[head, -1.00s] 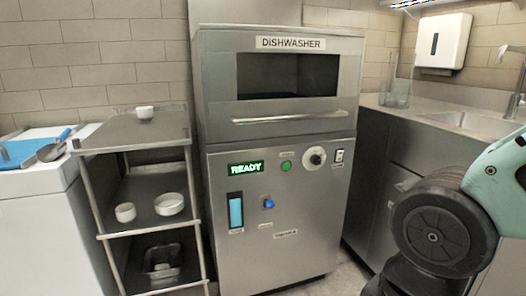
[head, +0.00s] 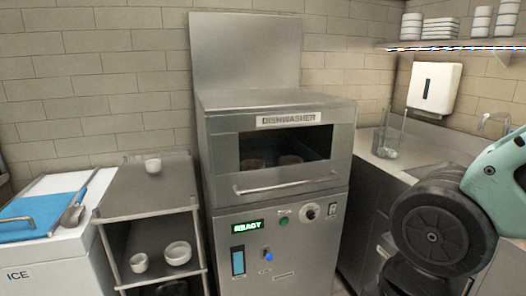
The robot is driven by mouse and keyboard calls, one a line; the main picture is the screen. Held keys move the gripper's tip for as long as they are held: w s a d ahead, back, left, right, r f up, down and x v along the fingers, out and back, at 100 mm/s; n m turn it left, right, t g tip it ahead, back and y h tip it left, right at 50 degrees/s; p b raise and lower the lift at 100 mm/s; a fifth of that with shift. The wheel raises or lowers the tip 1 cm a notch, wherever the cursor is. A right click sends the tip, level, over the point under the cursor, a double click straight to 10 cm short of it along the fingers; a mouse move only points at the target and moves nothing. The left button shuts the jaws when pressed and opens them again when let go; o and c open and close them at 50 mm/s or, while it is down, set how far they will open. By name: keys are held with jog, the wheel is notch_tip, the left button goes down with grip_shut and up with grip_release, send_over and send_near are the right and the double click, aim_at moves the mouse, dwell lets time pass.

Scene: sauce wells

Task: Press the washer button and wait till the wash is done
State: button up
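The steel dishwasher (head: 278,144) stands in the middle of the head view with its front hood down. Two brownish round items (head: 290,160) show dimly behind its dark window. A green lit display (head: 247,227) on the lower panel seems to read READY, though its letters are blurred. A round green button (head: 284,221) sits right of the display. A dial (head: 310,211) and a small switch (head: 332,210) are further right. A blue knob (head: 267,254) is below. My gripper is out of view; only part of my arm shows at the right edge.
A steel rack (head: 147,189) with small white bowls stands left of the dishwasher. A white ice bin (head: 50,245) with a blue lid and a scoop is at far left. A counter (head: 408,166) with glassware is at right. A shelf (head: 470,45) holds stacked dishes.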

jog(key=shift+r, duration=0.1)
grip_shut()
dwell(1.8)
